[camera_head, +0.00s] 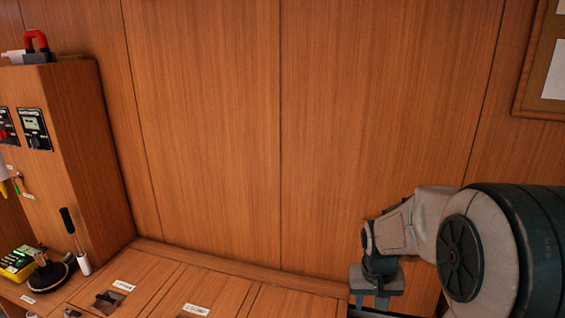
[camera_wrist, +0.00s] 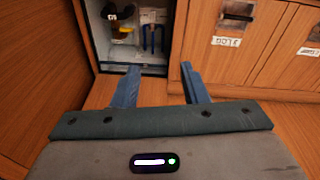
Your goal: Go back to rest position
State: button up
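My gripper shows in the wrist view (camera_wrist: 158,86) with its two blue fingers spread apart and nothing between them. Beyond the fingertips is an open cabinet compartment (camera_wrist: 104,52) holding several small items. In the head view my arm reaches in from the right, and my gripper (camera_head: 372,300) is at the bottom edge, pointing down, with its fingertips cut off by the frame. No coiled line can be made out in either view.
A wooden cabinet (camera_head: 85,150) with instruments stands at the left, with a red-handled item (camera_head: 36,42) on top. A low wooden bench top (camera_head: 215,291) with labelled panels runs along the wall. A framed board (camera_head: 540,60) hangs upper right. The space before the middle wall is clear.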

jog(key=s+a+r+p, duration=0.2)
jog(key=s+r+p, duration=0.4)
jog(key=r, duration=0.5)
jog(key=s+a+r+n+t+p, duration=0.1)
jog(key=s+a+r+p, duration=0.2)
jog(key=s+r+p, duration=0.3)
jog(key=s+r, duration=0.3)
jog(key=r, duration=0.2)
jog(key=shift+s+a+y, duration=0.25)
jog(key=shift+s+y, duration=0.1)
jog(key=shift+y, duration=0.05)
